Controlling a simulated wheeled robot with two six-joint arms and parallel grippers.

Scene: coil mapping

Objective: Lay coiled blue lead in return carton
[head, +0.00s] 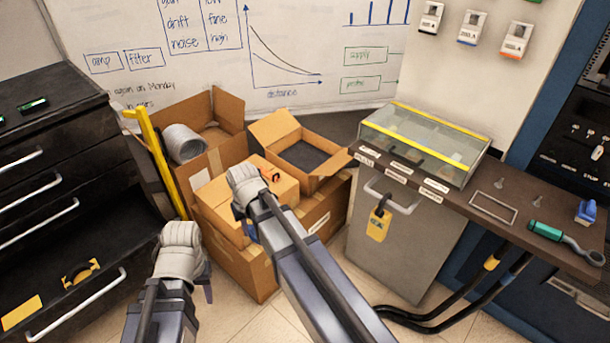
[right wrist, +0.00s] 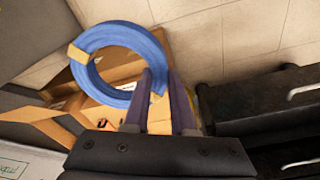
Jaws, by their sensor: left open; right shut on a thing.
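The coiled blue lead (right wrist: 88,72) is a thick blue ring with a yellow tag on one side. My right gripper (right wrist: 161,85) is shut on the ring's edge in the right wrist view, and the coil hangs out beyond the fingers over the cartons. In the head view the right wrist covers most of the coil. An open carton (head: 262,131) with a dark inside stands behind the right gripper; I cannot read whether it is the return carton. My left gripper (head: 202,279) is open and appears empty, low at the left, in front of the cartons.
Another open carton (head: 230,108) holds a grey roll (head: 184,143). A closed box (head: 285,190) bears a small dark and red item. A yellow post (head: 160,165) stands left of the cartons. Black drawers (head: 50,150) are at left, a bench with a glass case (head: 420,140) at right.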

